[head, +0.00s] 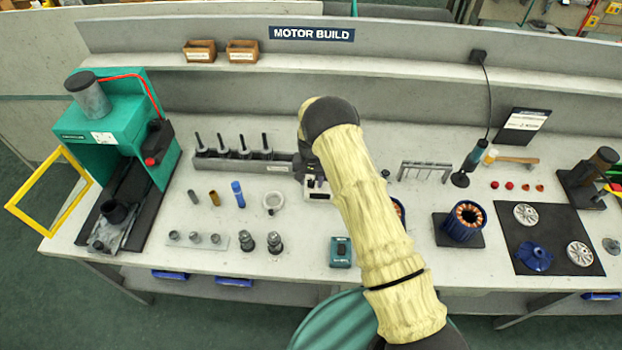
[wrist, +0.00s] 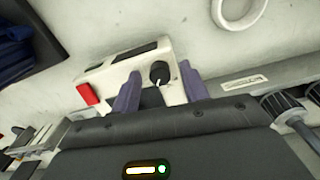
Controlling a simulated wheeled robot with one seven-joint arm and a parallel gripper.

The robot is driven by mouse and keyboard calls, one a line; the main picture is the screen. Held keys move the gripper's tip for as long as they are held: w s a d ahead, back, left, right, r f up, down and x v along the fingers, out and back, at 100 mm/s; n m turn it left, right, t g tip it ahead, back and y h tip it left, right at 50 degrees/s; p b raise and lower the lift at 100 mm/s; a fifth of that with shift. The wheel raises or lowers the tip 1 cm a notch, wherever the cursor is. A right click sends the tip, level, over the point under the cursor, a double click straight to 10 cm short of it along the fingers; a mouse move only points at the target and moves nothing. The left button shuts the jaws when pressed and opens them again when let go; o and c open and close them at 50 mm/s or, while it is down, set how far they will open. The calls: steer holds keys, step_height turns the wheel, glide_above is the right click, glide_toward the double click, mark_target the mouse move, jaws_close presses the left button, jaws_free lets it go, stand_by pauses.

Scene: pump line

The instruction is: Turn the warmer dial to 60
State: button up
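The warmer (head: 318,196) is a small pale box on the bench, right of the dark rack; my arm partly hides it in the head view. In the wrist view the warmer (wrist: 110,72) shows a dark panel strip, a red switch (wrist: 87,94) and a round black dial (wrist: 159,72) with a pale pointer mark. No scale numbers can be read. My gripper (wrist: 161,82) is open, with its two purplish fingers on either side of the dial. A gap shows between the dial and each finger. In the head view the fingertips are hard to make out.
The rack (head: 215,163) with several upright dark tools stands just left of the warmer. A white ring (head: 273,203) lies in front of the rack. A teal box (head: 341,252) sits nearer the front edge. A blue copper-wound stator (head: 464,221) stands to the right.

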jaws_close()
steer(key=shift+n+b, duration=0.4)
steer(key=shift+b, duration=0.05)
steer(key=n+b, duration=0.2)
steer(key=shift+f+b, duration=0.15)
steer(key=shift+b, duration=0.15)
steer(key=n+b, duration=0.2)
steer(key=n, duration=0.1)
steer(key=shift+n+b, duration=0.35)
steer(key=shift+n, duration=0.05)
steer(key=n+b, duration=0.1)
steer(key=n, duration=0.2)
steer(key=shift+n+b, duration=0.3)
steer(key=shift+b, duration=0.1)
steer(key=shift+r+n+b, duration=0.2)
steer(key=shift+n+b, duration=0.4)
steer(key=shift+n, duration=1.4)
steer(key=shift+w, duration=0.1)
